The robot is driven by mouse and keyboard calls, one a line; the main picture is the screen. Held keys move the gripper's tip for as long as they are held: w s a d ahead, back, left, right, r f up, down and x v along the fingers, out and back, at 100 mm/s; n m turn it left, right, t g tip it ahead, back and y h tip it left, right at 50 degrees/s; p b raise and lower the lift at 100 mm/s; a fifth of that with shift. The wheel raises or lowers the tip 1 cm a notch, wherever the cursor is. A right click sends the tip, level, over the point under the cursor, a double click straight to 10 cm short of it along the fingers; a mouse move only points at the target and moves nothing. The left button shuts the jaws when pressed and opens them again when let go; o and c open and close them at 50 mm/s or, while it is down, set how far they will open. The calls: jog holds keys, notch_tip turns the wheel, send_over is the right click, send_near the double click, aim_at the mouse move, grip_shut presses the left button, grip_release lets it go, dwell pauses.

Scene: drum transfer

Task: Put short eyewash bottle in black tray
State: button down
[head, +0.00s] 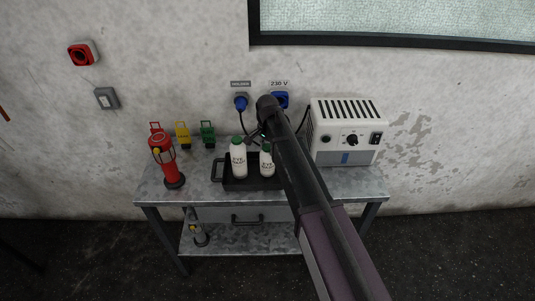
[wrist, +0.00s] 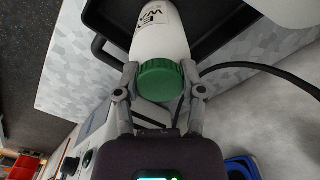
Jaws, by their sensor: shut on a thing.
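The short eyewash bottle (head: 267,167), white with a green cap, is upright at the right part of the black tray (head: 228,183), partly hidden by my arm. In the wrist view my gripper (wrist: 160,86) is shut on the green cap of this bottle (wrist: 158,38), with the black tray (wrist: 215,45) beyond it. I cannot tell whether its base touches the tray floor. A taller eyewash bottle (head: 238,163) stands in the tray to its left. In the head view my gripper is mostly hidden behind my arm.
The tray is on a metal table (head: 200,190). A white power unit (head: 345,130) stands at the right. Blue sockets (head: 240,103) with a cable are on the wall behind.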

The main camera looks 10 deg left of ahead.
jog(key=shift+f, duration=0.45)
jog(key=shift+f+b, duration=0.15)
jog(key=shift+b, duration=0.2)
jog(key=shift+c, duration=1)
grip_release()
jog(key=shift+r, duration=0.2)
notch_tip(320, 180, up, 12)
jog(key=p, duration=1.2)
